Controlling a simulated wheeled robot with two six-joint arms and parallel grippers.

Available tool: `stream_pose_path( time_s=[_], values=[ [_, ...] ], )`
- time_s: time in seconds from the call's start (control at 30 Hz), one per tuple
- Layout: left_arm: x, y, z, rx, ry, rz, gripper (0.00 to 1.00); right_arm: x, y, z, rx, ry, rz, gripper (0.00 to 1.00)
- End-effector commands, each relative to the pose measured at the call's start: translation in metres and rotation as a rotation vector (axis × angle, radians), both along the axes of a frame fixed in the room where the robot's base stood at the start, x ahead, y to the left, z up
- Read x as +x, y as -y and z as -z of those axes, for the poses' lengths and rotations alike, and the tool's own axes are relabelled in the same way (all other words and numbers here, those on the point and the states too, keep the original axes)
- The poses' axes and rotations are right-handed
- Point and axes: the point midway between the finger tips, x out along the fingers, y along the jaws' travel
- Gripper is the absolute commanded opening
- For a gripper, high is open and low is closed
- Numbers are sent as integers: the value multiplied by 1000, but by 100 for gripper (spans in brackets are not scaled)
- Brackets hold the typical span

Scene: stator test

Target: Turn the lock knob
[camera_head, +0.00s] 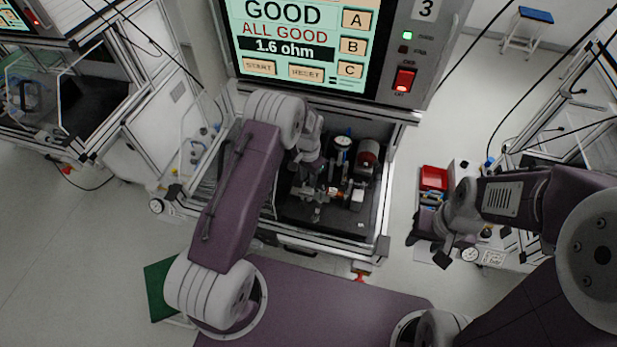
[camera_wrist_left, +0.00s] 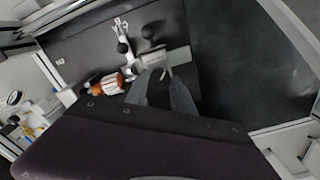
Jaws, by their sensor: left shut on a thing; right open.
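My left gripper (camera_head: 308,186) reaches down into the open bay of the test stand. In the left wrist view its two dark fingers (camera_wrist_left: 165,90) are shut at a pale grey block (camera_wrist_left: 178,57) of the fixture. What they grip appears to be the lock knob, mostly hidden between the fingers. A black ball-shaped knob (camera_wrist_left: 148,32) stands just beyond the block, and a pronged metal part (camera_wrist_left: 122,35) is to its left. An orange and white cylinder (camera_wrist_left: 108,85) lies left of the fingers. My right gripper (camera_head: 432,246) is open and empty, outside the bay at the right.
The screen (camera_head: 300,35) above the bay reads GOOD, ALL GOOD, 1.6 ohm. A red switch (camera_head: 404,80) glows beside it. Inside the bay stand a white-topped black cylinder (camera_head: 343,146) and a red part (camera_head: 368,153). A red bin (camera_head: 433,178) is near my right arm.

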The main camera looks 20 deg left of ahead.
Motion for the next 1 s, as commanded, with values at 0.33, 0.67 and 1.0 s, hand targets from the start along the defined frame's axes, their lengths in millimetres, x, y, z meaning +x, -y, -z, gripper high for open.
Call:
stream_pose_path(
  time_s=[0.33,0.67,1.0],
  values=[
    [1,0,2,0,2,-194,0,0,0,14,0,0,0,43],
    [1,0,1,0,2,-505,0,0,0,29,0,0,0,43],
    [1,0,0,-1,3,-829,0,0,0,41,0,0,0,43]
  ],
)
